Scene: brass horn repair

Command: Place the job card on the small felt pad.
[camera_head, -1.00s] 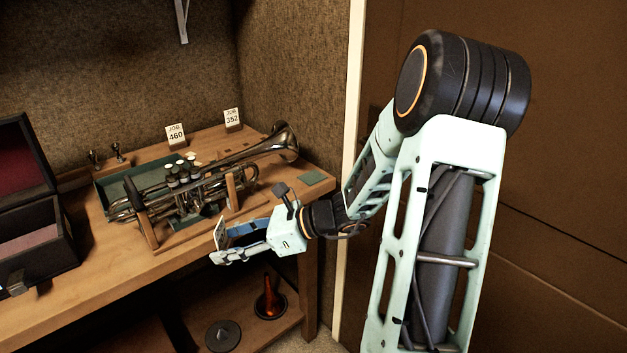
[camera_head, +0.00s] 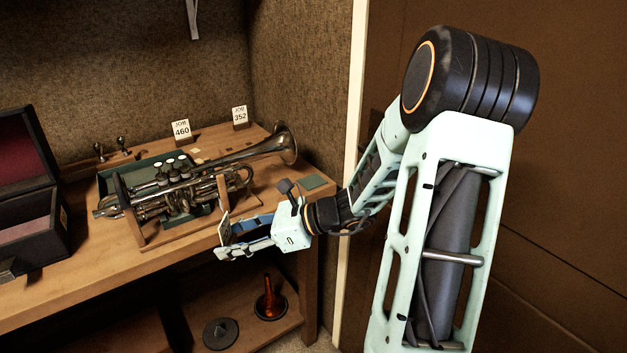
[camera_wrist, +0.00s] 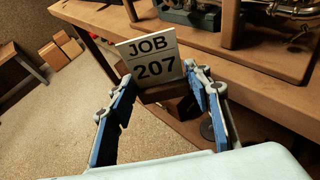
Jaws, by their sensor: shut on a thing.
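The job card (camera_wrist: 152,58) is a white card reading JOB 207 on a dark wooden block, in the wrist view. My gripper (camera_head: 228,240) is shut on it, with a blue-padded finger at each side. In the head view the card (camera_head: 224,228) shows nearly edge-on, held at the bench's front edge, in front of the horn stand. The small felt pad (camera_head: 313,181) is a green square lying bare on the right end of the bench, behind and to the right of my gripper. The pad does not show in the wrist view.
A brass horn (camera_head: 240,158) rests on a wooden stand left of the pad, its bell toward the pad. Cards for JOB 460 (camera_head: 181,130) and JOB 352 (camera_head: 240,115) stand behind. An open case (camera_head: 30,220) is at left.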

